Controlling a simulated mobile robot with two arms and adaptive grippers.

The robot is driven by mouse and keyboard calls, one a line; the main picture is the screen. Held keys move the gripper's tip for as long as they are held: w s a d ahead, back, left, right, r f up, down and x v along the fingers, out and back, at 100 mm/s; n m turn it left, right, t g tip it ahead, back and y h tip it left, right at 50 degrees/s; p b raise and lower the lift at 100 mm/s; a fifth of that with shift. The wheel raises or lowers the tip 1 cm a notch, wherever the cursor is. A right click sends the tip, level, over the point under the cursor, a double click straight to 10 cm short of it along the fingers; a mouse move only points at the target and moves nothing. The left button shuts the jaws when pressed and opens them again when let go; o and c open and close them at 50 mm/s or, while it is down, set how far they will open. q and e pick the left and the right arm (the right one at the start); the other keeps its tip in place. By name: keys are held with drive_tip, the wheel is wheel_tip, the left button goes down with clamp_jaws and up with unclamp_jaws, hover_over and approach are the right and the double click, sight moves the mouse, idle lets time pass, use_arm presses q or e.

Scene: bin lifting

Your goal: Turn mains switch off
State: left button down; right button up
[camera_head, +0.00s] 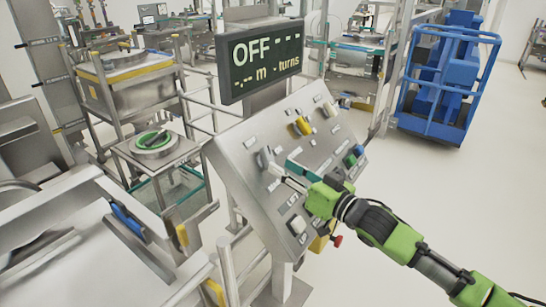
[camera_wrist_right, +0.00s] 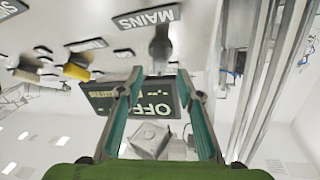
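The mains switch is a grey knob (camera_wrist_right: 160,45) beside a "MAINS" label (camera_wrist_right: 143,18) in the right wrist view. In the head view, a grey knob (camera_head: 265,157) on the left part of the sloped control panel (camera_head: 235,150) appears to be it. My right gripper (camera_head: 281,167) is over the panel close to this knob. In the right wrist view its teal fingers (camera_wrist_right: 158,78) are apart with nothing between the tips; the knob shows just beyond them. I cannot tell whether they touch it. My left gripper is not in view.
A display (camera_head: 260,60) above the panel reads "OFF". Yellow (camera_head: 302,126), green and blue knobs sit elsewhere on the panel. A red knob (camera_head: 337,240) is at its lower edge. Steel machines stand left; a blue cart (camera_head: 445,85) stands at the back right. Floor at right is clear.

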sight(272, 160)
drive_tip(key=x, duration=0.5)
drive_tip(key=shift+p, duration=0.35)
clamp_jaws()
